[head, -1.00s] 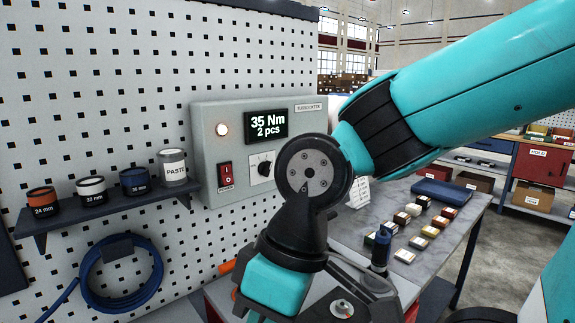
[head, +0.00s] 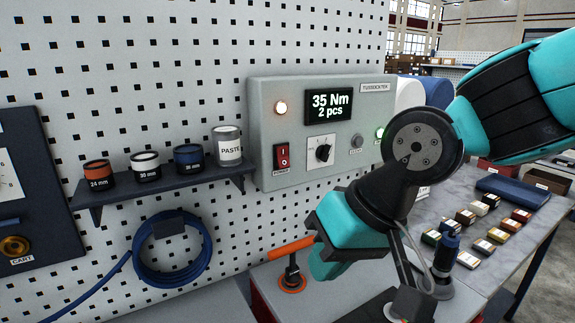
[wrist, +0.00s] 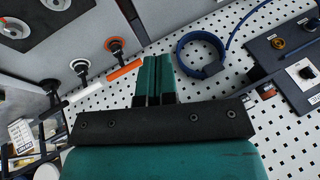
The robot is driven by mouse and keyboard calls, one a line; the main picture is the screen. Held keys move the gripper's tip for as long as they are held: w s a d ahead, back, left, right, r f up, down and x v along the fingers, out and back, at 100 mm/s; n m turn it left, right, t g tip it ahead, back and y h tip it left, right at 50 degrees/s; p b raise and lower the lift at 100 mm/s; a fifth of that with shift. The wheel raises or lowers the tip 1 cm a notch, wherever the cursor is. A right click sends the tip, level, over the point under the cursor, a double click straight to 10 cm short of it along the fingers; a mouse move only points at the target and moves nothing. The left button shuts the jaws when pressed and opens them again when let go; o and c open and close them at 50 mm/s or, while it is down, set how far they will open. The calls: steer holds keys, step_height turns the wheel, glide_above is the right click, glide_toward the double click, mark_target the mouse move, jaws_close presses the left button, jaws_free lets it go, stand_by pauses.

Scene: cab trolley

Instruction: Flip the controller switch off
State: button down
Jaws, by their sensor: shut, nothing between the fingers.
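The grey controller box (head: 318,172) is on the pegboard in the head view, its display reading "35 Nm 2 pcs". Its red power switch (head: 282,156) is at the lower left of its face. A lamp (head: 281,108) above the switch glows. My gripper (head: 326,264) is in front of the pegboard, below and to the right of the switch, apart from it. In the wrist view its teal fingers (wrist: 155,78) are together, with nothing between them. I cannot make out the switch in the wrist view.
A dark shelf (head: 165,188) with several jars is left of the controller. A blue hose coil (head: 172,250) hangs below it. An orange handle (head: 290,249) stands near my gripper. A workbench (head: 455,205) with small boxes is at the right.

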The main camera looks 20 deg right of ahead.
steer(key=w+d+r+m+t+h+b, duration=0.1)
steer(key=w+d+r+m+t, duration=0.2)
steer(key=m, duration=0.5)
steer(key=w+d+r+m+t+h, duration=0.1)
steer(key=w+d+r+m+t, duration=0.2)
steer(key=w, duration=0.7)
step_height(320, 180, up, 2)
steer(key=m+t, duration=0.4)
steer(key=m, duration=0.1)
steer(key=shift+w+d+r+m+b, duration=0.15)
steer(key=shift+d+m+b, duration=0.05)
steer(key=shift+m+b, duration=0.2)
glide_toward(283, 163)
steer(key=x, duration=0.7)
steer(key=shift+w+a, duration=0.1)
steer(key=shift+w, duration=0.15)
